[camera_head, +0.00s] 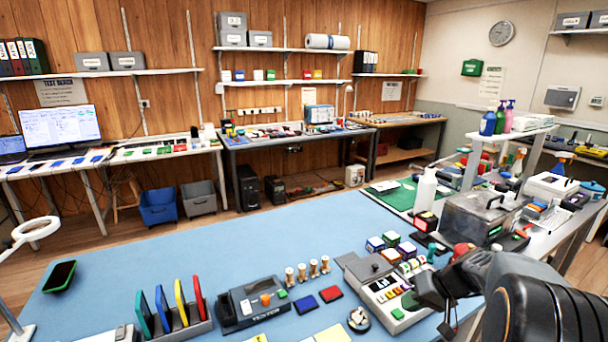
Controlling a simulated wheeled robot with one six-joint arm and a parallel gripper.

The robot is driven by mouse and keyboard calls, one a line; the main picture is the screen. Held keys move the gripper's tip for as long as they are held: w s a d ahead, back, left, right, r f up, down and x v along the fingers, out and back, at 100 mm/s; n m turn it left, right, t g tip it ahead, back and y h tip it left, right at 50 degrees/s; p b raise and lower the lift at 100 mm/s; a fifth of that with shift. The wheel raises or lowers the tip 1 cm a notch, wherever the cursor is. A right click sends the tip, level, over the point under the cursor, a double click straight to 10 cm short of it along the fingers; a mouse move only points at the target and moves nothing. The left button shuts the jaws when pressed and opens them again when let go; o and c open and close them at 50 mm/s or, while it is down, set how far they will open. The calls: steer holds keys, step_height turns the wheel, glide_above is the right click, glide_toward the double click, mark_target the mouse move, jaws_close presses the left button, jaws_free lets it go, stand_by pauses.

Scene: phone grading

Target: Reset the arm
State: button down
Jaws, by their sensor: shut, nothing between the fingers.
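My arm reaches in from the lower right corner over the right end of the blue work mat (230,260). My gripper (447,329) is at the right edge of the bench, beside the grey tester with coloured buttons (385,290). Its fingers look small and dark, shut, with nothing seen between them. Part of the bench behind my arm is hidden.
A white bottle (425,190) stands at the right. The mat's back middle is clear.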

steer(key=s+a+r+n+h+p, duration=0.1)
steer(key=s+a+r+h+p, duration=0.5)
steer(key=s+a+r, duration=0.4)
steer(key=s+a+p, duration=0.1)
steer(key=s, duration=0.3)
steer(key=shift+r+h, duration=0.3)
steer(key=shift+r, duration=0.1)
steer(key=shift+s, duration=0.1)
stand_by(1.7)
